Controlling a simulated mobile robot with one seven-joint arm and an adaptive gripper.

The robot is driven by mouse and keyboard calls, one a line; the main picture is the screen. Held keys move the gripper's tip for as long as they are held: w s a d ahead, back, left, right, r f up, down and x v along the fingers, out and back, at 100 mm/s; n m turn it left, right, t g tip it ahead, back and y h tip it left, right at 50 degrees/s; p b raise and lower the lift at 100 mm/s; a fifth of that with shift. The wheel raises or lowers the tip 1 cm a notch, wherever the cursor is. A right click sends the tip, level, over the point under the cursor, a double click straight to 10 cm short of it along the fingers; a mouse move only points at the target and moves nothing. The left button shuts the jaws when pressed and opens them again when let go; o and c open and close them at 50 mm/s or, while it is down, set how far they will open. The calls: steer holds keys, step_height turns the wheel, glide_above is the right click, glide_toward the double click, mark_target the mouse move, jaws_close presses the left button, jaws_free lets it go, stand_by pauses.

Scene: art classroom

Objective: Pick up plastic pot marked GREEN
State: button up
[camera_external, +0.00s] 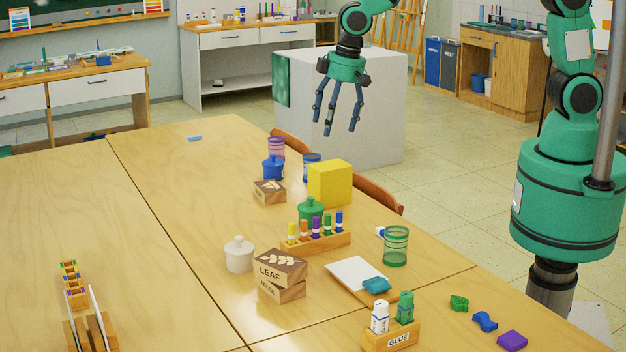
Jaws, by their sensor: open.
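A green lidded pot (311,210) stands upright on the wooden table, behind a rack of markers that hides its lower part. No GREEN marking can be read on it. A similar blue pot (272,168) stands farther back, and a white one (239,255) stands to the front left. My gripper (338,118) is open and empty, with its fingers pointing down. It appears high in the picture, well above the tabletop and apart from all the pots.
A yellow block (330,183) stands right behind the green pot. The marker rack (316,242) is in front of it. Stamped wooden blocks (280,267), a green mesh cup (396,246) and a glue holder (391,336) are nearer. The table's left middle is clear.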

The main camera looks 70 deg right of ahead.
glide_toward(312, 201)
steer(key=r, duration=0.1)
steer(key=shift+w+d+r, duration=0.1)
steer(key=shift+w+d, duration=0.2)
steer(key=shift+d, duration=0.15)
steer(key=shift+b, duration=0.3)
steer(key=shift+w+f+b, duration=0.2)
steer(key=shift+f+b, duration=0.05)
steer(key=shift+f, duration=1.15)
steer(key=shift+w+f+b, duration=0.2)
steer(key=shift+f+b, duration=0.1)
steer(key=shift+f, duration=1.15)
steer(key=shift+w+f+b, duration=0.2)
steer(key=shift+f+b, duration=0.05)
steer(key=shift+f, duration=1.15)
steer(key=shift+f, duration=0.1)
steer(key=shift+w+a+f+b, duration=0.1)
steer(key=shift+f+b, duration=0.2)
steer(key=shift+f, duration=0.55)
steer(key=shift+w+d+f+b, duration=0.15)
steer(key=shift+f+b, duration=0.1)
steer(key=shift+f, duration=0.55)
steer(key=shift+w+a+f+b, duration=0.15)
steer(key=shift+f+b, duration=0.15)
steer(key=shift+f, duration=0.55)
steer(key=c, duration=1.5)
